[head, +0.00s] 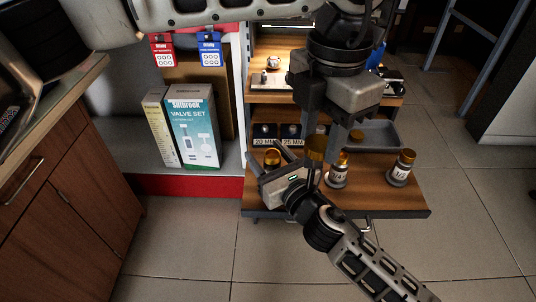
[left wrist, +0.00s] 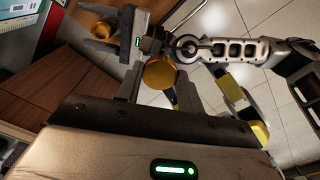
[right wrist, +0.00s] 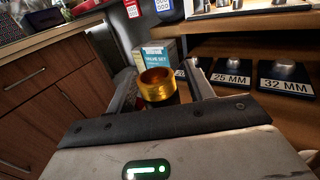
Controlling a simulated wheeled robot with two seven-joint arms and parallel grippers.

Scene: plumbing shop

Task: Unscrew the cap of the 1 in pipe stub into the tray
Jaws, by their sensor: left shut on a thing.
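My left gripper (head: 318,150) points down over the wooden shelf and is shut on a brass cap (left wrist: 158,73); the cap also shows in the head view (head: 316,146). Whether a stub stands under that cap is hidden. My right gripper (head: 272,160) is low at the front left of the shelf. It is open, its fingers on either side of another brass-capped stub (right wrist: 157,86), with gaps on both sides. I cannot read a 1 in label on any stub.
A stub marked 3/4 (head: 338,174) and another labelled stub (head: 402,172), both brass-capped, stand to the right on the wooden shelf (head: 370,198). Size blocks marked 25 MM (right wrist: 232,76) and 32 MM (right wrist: 286,78) sit behind. A valve set box (head: 193,128) stands at left.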

